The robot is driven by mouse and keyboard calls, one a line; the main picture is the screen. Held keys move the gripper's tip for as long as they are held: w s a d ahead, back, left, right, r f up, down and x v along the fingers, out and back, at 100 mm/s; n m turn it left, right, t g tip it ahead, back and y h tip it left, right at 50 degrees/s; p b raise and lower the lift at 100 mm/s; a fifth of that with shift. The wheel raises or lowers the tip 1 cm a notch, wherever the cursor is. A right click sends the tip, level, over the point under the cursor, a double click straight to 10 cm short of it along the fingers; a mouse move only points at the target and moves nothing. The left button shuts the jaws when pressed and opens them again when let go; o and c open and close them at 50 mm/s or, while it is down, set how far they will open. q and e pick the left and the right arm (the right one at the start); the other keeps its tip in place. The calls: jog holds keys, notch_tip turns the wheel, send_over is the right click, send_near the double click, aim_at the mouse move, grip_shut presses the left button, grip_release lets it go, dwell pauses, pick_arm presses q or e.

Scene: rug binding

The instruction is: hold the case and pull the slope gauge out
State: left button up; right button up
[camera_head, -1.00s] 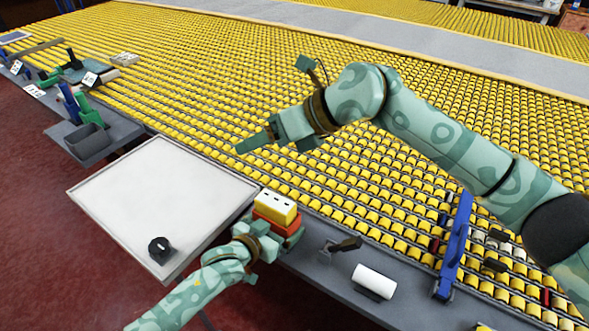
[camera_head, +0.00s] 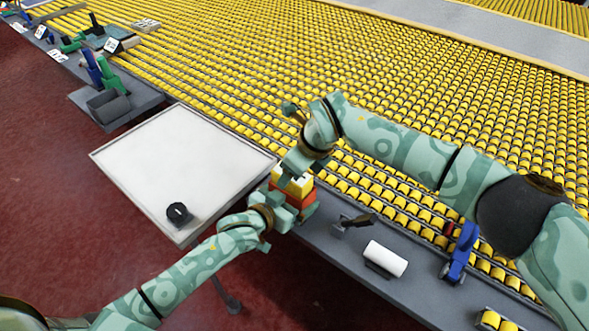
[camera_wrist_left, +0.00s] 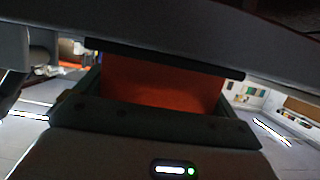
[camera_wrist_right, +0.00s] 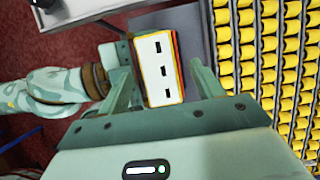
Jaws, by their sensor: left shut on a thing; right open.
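The orange case (camera_head: 307,202) is at the right corner of the white table, with the yellow slope gauge (camera_head: 294,184) standing out of its top. My left gripper (camera_head: 285,213) is shut on the case, whose orange side fills the gap between the fingers in the left wrist view (camera_wrist_left: 160,85). My right gripper (camera_head: 294,172) is open, just above the gauge. In the right wrist view the gauge's white top with dark slots (camera_wrist_right: 158,69) lies between the open fingers (camera_wrist_right: 160,80), with a gap on the right side.
The white table (camera_head: 170,155) carries a black knob (camera_head: 178,212). A white roll (camera_head: 385,259), a dark-handled tool (camera_head: 358,221) and a blue bracket (camera_head: 461,252) are on the grey ledge to the right. Yellow rollers (camera_head: 300,70) fill the area behind.

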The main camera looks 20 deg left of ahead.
pick_arm(q)
jog(key=shift+f, duration=0.1)
pick_arm(e)
jog(key=shift+a+f, duration=0.2)
jog(key=shift+f, duration=0.3)
jog(key=shift+c, duration=0.3)
jog(key=c, duration=1)
jog(key=o, duration=0.4)
jog(key=shift+c, duration=0.2)
jog(key=c, duration=0.4)
jog(key=shift+r, duration=4.3)
